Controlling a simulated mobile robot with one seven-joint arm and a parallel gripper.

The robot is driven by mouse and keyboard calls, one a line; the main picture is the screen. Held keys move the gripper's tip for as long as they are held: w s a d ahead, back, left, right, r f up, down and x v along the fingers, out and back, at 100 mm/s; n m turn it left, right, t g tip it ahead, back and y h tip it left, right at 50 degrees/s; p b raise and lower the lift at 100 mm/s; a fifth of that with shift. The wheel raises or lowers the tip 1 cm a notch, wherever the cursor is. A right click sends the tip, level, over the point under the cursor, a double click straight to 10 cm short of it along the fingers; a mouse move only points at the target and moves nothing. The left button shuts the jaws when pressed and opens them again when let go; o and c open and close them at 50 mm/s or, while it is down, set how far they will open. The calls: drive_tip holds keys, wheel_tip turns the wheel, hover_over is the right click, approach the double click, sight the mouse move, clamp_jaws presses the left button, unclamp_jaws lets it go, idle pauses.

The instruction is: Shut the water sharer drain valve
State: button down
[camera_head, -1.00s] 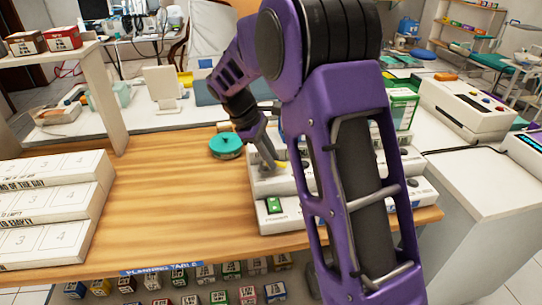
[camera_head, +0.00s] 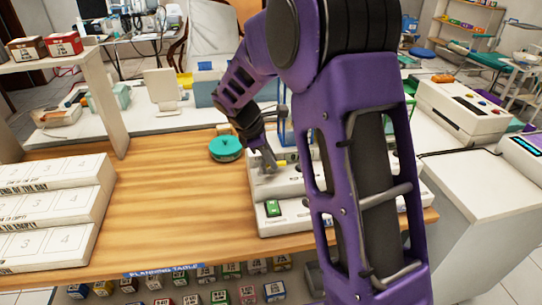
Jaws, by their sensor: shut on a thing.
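My gripper (camera_head: 266,160) is over the front part of a white box-shaped unit (camera_head: 290,183) on the wooden table. It is shut on a small yellow handle (camera_head: 280,165), which looks like the drain valve lever; only its end shows past the fingers. The lever's exact angle cannot be told. My purple arm hides the right part of the unit. A green switch (camera_head: 273,208) is on a lower white unit in front. A blue upright frame (camera_head: 289,131) stands behind the gripper.
A teal round container (camera_head: 226,147) stands just left of my gripper. The table's middle is clear. A white device (camera_head: 463,108) stands on the right counter.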

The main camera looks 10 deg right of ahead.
drive_tip(key=shift+w+n, duration=0.15)
drive_tip(key=shift+n, duration=0.45)
drive_tip(key=c, duration=0.8)
unclamp_jaws()
